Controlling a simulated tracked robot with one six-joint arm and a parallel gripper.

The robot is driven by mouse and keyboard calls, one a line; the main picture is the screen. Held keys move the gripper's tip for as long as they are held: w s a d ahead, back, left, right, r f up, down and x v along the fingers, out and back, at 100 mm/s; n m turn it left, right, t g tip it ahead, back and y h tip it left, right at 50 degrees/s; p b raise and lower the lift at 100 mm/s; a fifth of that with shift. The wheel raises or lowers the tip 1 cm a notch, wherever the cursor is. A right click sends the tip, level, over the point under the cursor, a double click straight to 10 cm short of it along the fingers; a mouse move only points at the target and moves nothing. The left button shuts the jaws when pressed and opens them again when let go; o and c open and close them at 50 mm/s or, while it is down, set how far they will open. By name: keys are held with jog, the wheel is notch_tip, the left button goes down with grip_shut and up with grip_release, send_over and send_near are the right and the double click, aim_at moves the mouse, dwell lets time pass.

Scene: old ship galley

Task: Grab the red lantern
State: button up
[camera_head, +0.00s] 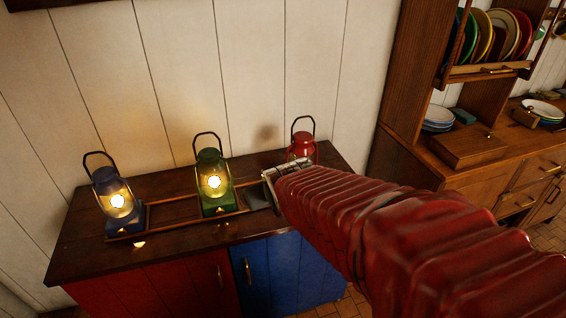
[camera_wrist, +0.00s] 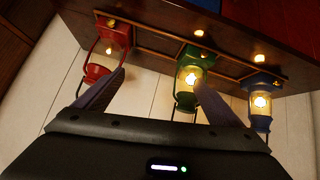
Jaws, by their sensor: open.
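The red lantern (camera_head: 301,147) stands upright at the right end of the cabinet top in the head view, its black handle raised. My arm and gripper hide its lower part there. The wrist view is upside down and shows the red lantern (camera_wrist: 97,72) lit at the left. My gripper (camera_wrist: 161,82) is open and empty, with its left finger close to or overlapping the red lantern's top and its right finger near the green lantern (camera_wrist: 190,78). The red lantern is not between the fingers. Whether the left finger touches it, I cannot tell.
The lit green lantern stands mid-cabinet and a lit blue lantern (camera_head: 117,200) at the left. A low wooden frame (camera_head: 173,212) runs along the dark cabinet top (camera_head: 75,245). A white plank wall (camera_head: 200,75) is behind. A dish hutch (camera_head: 455,150) stands at the right.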

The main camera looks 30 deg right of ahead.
jog(key=shift+o, duration=1.2)
jog(key=w+d+f+t, duration=0.1)
jog(key=w+d+f, duration=0.2)
jog(key=d, duration=0.2)
jog(key=w+d+f+t+h, duration=0.1)
jog(key=w+d+f+t, duration=0.1)
jog(key=d, duration=0.4)
jog(key=shift+w+f, duration=0.45)
jog(key=shift+w, duration=0.7)
jog(key=s+d+f+m+t, duration=0.1)
jog(key=s+d+f+t, duration=0.2)
jog(key=d+f+t, duration=0.2)
jog(key=shift+s+d+f+m+h, duration=0.25)
jog(key=shift+d+f, duration=0.4)
jog(key=shift+d, duration=0.7)
jog(key=shift+w, duration=0.1)
